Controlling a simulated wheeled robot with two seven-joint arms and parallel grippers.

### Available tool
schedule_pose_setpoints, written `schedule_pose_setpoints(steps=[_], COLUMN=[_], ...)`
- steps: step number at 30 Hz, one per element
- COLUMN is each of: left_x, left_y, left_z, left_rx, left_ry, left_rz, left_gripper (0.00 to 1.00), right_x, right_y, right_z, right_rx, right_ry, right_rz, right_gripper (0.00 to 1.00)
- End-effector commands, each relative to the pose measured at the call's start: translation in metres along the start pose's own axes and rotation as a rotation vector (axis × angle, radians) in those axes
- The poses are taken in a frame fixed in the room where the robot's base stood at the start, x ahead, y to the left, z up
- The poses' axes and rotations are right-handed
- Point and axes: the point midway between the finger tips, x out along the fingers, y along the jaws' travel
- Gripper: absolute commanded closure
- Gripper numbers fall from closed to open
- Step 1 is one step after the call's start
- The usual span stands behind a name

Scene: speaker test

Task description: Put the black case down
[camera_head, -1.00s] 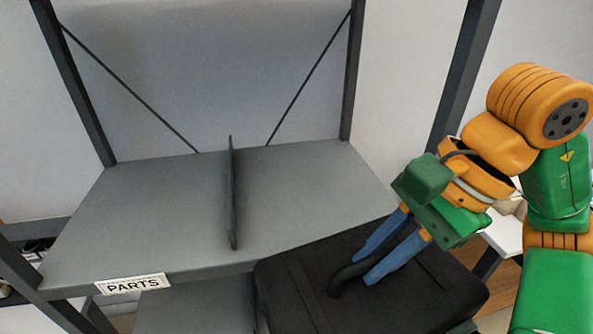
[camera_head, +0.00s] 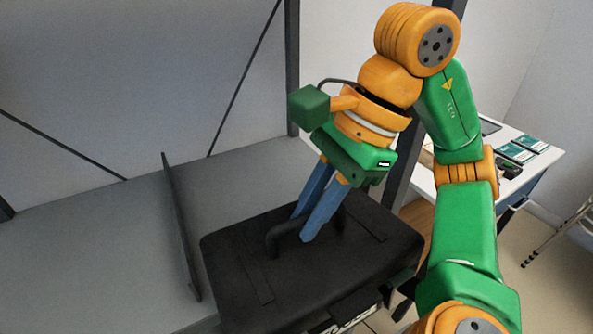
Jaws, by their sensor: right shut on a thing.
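The black case (camera_head: 340,275) is in the lower middle of the head view, its handle (camera_head: 285,238) on top. My right gripper (camera_head: 303,228) comes down from above with its blue fingers shut on the handle. The case is over the right part of the grey shelf (camera_head: 100,230), to the right of the thin upright divider (camera_head: 180,225). Whether the underside of the case touches the shelf is hidden. My left gripper is not in view.
A dark shelf post (camera_head: 292,70) stands behind the case, and another post is partly hidden by my right arm. The shelf left of the divider is bare. A white table (camera_head: 540,160) with several small items stands at the right.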

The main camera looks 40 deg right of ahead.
Motion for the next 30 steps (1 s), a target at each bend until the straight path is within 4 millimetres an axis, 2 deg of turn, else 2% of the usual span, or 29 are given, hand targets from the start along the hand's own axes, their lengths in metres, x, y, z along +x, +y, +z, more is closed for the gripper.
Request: schedule_pose_setpoints(steps=[5,18,24,30], left_x=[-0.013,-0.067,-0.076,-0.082], left_y=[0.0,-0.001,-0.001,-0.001], left_z=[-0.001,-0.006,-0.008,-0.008], left_rx=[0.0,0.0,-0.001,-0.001], left_ry=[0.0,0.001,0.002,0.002], left_rz=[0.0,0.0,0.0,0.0], left_gripper=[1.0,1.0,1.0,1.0], right_x=[-0.001,0.008,0.015,0.038], right_y=[-0.03,-0.136,-0.158,-0.157], right_z=[0.001,-0.003,-0.005,-0.016], right_rx=[0.002,0.0,-0.002,-0.001], right_ry=[-0.002,-0.001,-0.002,0.001], right_rz=[0.001,-0.002,-0.004,-0.003], right_gripper=[1.0,1.0,1.0,1.0])
